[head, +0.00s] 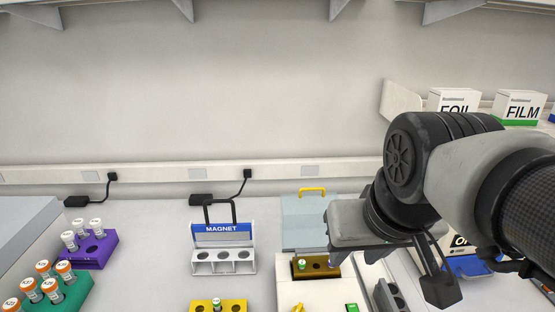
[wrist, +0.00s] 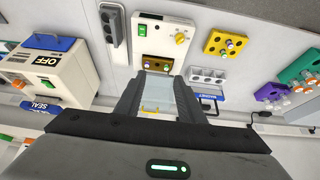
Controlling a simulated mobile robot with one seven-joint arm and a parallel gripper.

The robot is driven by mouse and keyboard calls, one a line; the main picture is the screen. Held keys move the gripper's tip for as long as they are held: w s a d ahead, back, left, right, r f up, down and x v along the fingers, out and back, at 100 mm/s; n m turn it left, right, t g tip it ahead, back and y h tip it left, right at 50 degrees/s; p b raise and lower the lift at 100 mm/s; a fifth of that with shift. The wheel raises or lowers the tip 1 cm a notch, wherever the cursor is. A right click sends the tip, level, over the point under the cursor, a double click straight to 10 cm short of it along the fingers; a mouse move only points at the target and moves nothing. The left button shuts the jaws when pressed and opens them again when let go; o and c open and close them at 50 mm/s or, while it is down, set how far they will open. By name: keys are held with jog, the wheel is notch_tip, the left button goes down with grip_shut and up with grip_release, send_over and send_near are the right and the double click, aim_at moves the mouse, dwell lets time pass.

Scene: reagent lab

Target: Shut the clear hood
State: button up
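The clear hood (head: 302,225) is a pale blue see-through panel with a yellow handle (head: 311,190) along its top edge. It stands raised at the back of a white device (head: 325,292), behind a brown block (head: 328,272) holding a green-capped vial. I cannot tell any contact.
A magnet rack (head: 223,261) stands left of the device, with a yellow rack (head: 218,305) in front. Purple (head: 100,250) and green (head: 72,291) tube racks are farther left.

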jog(key=shift+g, duration=0.5)
jog(key=w+r, duration=0.2)
jog(key=w, duration=0.2)
jog(key=w+r, duration=0.3)
jog(key=w, duration=0.1)
jog(key=w+r+p, duration=0.1)
jog(key=w+r, duration=0.2)
jog(key=w, duration=0.1)
jog(key=shift+w+d, duration=0.25)
jog(key=shift+d, duration=0.05)
grip_shut()
jog(key=g, duration=0.3)
send_over(316, 194)
jog(key=shift+f+b, duration=0.45)
jog(key=shift+f, duration=9.35)
